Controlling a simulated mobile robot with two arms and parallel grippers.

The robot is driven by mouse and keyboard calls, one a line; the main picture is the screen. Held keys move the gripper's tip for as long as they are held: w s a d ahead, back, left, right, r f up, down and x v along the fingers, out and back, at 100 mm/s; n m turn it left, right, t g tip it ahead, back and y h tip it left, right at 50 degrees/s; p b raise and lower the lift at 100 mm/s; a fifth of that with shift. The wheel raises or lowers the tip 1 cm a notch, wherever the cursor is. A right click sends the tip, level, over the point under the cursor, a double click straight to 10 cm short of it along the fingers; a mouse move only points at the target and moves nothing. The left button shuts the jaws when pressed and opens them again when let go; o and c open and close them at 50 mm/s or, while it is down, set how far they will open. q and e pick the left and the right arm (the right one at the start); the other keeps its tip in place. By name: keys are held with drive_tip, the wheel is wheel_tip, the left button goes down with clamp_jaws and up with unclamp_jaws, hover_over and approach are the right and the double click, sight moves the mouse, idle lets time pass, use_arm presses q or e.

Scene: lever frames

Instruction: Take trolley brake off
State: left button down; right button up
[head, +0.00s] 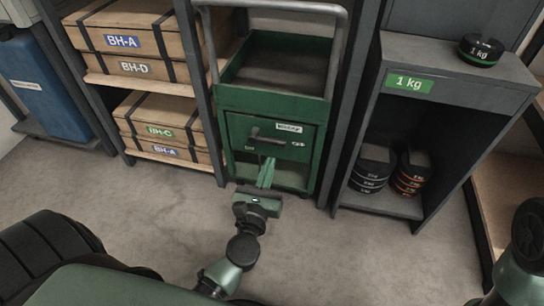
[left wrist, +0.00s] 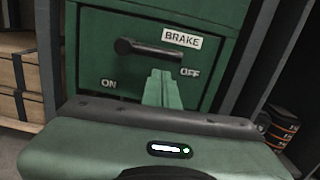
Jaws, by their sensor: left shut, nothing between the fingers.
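The green trolley (head: 268,98) stands in a bay between dark posts. Its front panel carries a black brake lever (head: 270,140), which also shows in the left wrist view (left wrist: 155,50). The lever's thick round end is at the left, and its bar runs right, nearly level and dipping slightly. The bar's tip is just above the OFF mark (left wrist: 190,72); the ON mark (left wrist: 109,84) is below the round end. A BRAKE label (left wrist: 182,38) sits above the bar. My left gripper (head: 266,164) is shut and empty, its fingertips (left wrist: 162,76) just below the bar, seemingly apart from it. My right gripper is out of view.
Shelves with wooden boxes (head: 130,41) stand left of the trolley, beside a blue case (head: 45,90). At right, a grey cabinet (head: 460,92) holds stacked weights (head: 408,173), with one weight (head: 480,50) on top. The floor (head: 130,205) in front is clear.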

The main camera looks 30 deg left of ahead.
use_arm(q)
drive_tip(key=shift+v, duration=1.8)
